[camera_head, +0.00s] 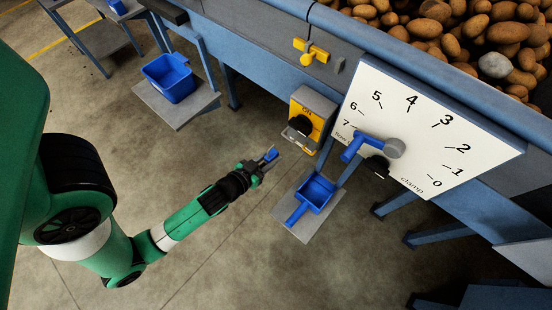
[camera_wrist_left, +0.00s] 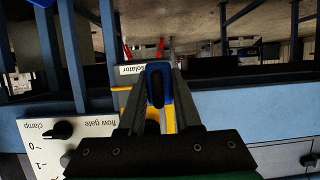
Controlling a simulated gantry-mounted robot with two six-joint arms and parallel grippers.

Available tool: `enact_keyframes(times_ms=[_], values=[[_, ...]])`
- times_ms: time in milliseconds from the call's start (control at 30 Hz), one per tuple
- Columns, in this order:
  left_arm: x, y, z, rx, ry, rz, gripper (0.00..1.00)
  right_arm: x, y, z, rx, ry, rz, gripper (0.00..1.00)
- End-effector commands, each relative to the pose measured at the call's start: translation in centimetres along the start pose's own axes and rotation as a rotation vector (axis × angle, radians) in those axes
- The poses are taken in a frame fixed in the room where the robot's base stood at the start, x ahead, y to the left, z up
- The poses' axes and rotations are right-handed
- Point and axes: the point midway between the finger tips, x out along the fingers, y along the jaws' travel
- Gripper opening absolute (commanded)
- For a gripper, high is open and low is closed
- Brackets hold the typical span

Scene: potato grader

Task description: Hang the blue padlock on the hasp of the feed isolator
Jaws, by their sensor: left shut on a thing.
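My left gripper (camera_head: 264,164) is shut on the small blue padlock (camera_head: 271,154), which shows at its fingertips. In the left wrist view the padlock (camera_wrist_left: 168,84) is a blue loop between the two dark fingers (camera_wrist_left: 158,92). The feed isolator (camera_head: 314,107) is a yellow box with a black rotary knob (camera_head: 301,124) on the machine's side. A grey metal piece (camera_head: 297,139), probably the hasp, is at its lower edge. The padlock is apart from the isolator, to its lower left in the head view. In the wrist view the isolator is partly hidden behind the gripper. My right gripper is not in view.
A white dial panel (camera_head: 430,125) with a blue lever (camera_head: 358,146) and a black clamp knob (camera_head: 377,165) is right of the isolator. A blue scoop (camera_head: 316,191) lies on a shelf below. A blue bin (camera_head: 169,78) stands at left. A yellow valve (camera_head: 311,51) is above.

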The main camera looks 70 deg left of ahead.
Motion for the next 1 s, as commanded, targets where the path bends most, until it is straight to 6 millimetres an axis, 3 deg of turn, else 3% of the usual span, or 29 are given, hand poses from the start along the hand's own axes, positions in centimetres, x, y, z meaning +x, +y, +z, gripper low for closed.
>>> enact_keyframes(times_ms=[833, 1000], values=[[6.5, 0.1, -2.6, -0.001, 0.004, 0.002, 0.0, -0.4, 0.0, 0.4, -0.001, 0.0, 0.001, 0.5], [6.9, 0.1, -1.6, 0.0, 0.001, 0.002, 0.0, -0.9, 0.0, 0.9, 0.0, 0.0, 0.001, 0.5]])
